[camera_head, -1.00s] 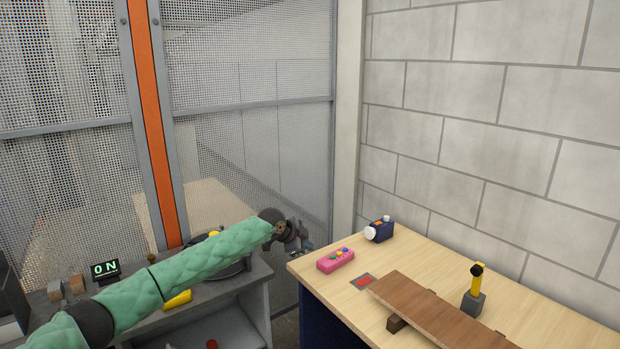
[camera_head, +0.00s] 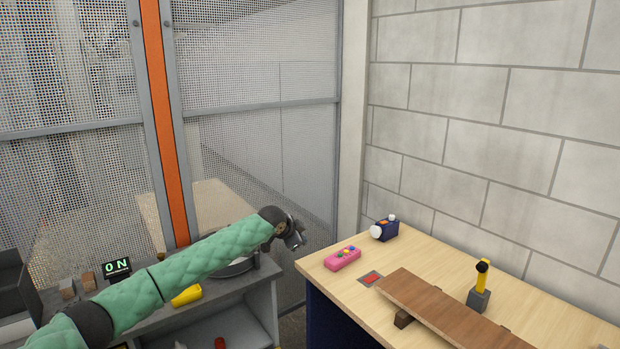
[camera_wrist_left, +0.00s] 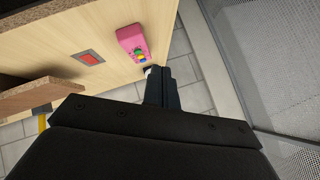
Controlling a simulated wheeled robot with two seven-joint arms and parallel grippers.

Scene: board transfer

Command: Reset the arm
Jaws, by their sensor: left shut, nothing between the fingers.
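My left arm, in a green padded sleeve, reaches in from the lower left in the head view. Its gripper (camera_head: 294,238) is in the air over the gap between the grey bench and the wooden table. In the left wrist view the two dark fingers (camera_wrist_left: 162,90) are together with nothing between them. A brown board (camera_head: 440,308) lies on the wooden table (camera_head: 345,290), propped on a small dark block (camera_head: 403,319). The board also shows at the left of the wrist view (camera_wrist_left: 40,97). My right gripper is not in view.
A pink controller (camera_head: 343,258) with coloured buttons, a red pad (camera_head: 371,279), a dark blue device (camera_head: 386,229) and a yellow-and-black upright tool (camera_head: 481,279) are on the table. The grey bench (camera_head: 240,290) holds an ON display (camera_head: 117,268) and a yellow item (camera_head: 187,295). Mesh fencing stands behind.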

